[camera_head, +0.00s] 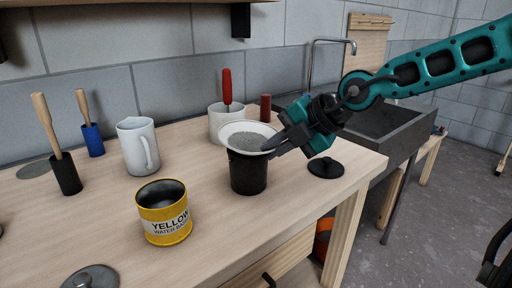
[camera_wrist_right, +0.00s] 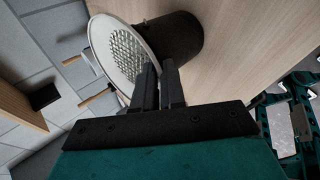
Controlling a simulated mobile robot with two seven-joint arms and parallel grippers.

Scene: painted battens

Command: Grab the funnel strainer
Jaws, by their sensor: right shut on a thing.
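The funnel strainer (camera_head: 249,137) is a shallow white-rimmed bowl with a grey mesh. It rests at the top of a black cylindrical pot (camera_head: 248,173) on the wooden table. My right gripper (camera_head: 275,147) is shut on the strainer's right rim. In the right wrist view the strainer (camera_wrist_right: 122,55) shows its perforated mesh, with the fingers of the right gripper (camera_wrist_right: 158,82) at its rim and the dark pot (camera_wrist_right: 175,38) behind it. Whether the strainer touches the pot is hard to tell.
A yellow tin (camera_head: 164,212), a white jug (camera_head: 138,146) and brushes (camera_head: 62,160) stand to the left. A white container (camera_head: 226,122) with a red-handled tool is behind the strainer. A black lid (camera_head: 326,167) lies right of the pot. A dark sink (camera_head: 385,120) adjoins the table (camera_head: 215,245).

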